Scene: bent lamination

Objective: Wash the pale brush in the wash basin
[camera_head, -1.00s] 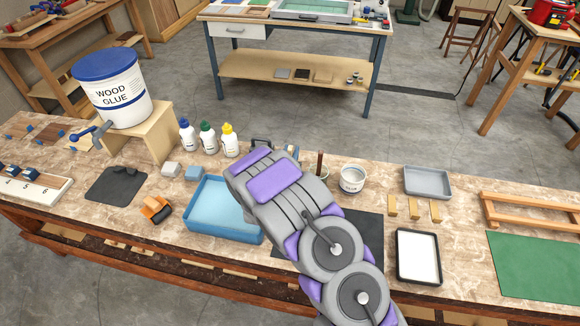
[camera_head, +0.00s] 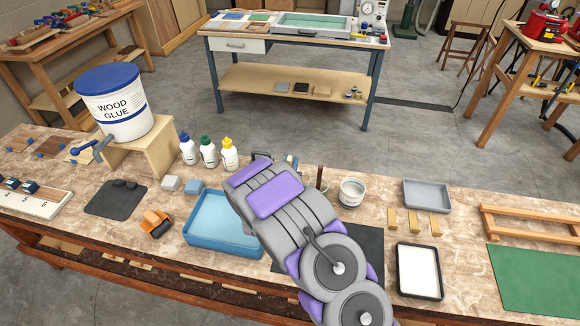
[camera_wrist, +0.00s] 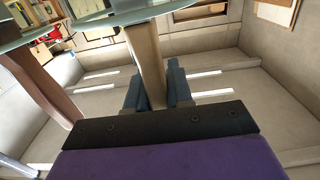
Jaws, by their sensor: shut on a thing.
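The wash basin (camera_head: 198,238) is a blue rectangular tub on the near part of the bench in the head view. My arm covers its right side. In the wrist view my gripper (camera_wrist: 155,88) is shut on a pale wooden handle (camera_wrist: 147,50), which I take as the pale brush. The handle stands between the two dark fingers and runs up out toward the top of the picture. The bristle end is not clearly seen. In the head view my fingers and the brush are hidden behind my wrist, which is over or just beyond the basin's right part; its height is unclear.
Three glue bottles (camera_head: 209,153) stand behind the basin. A glue bucket (camera_head: 115,100) sits on a wooden stand. A white pot (camera_head: 351,193) and white-filled tray (camera_head: 419,271) are at right.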

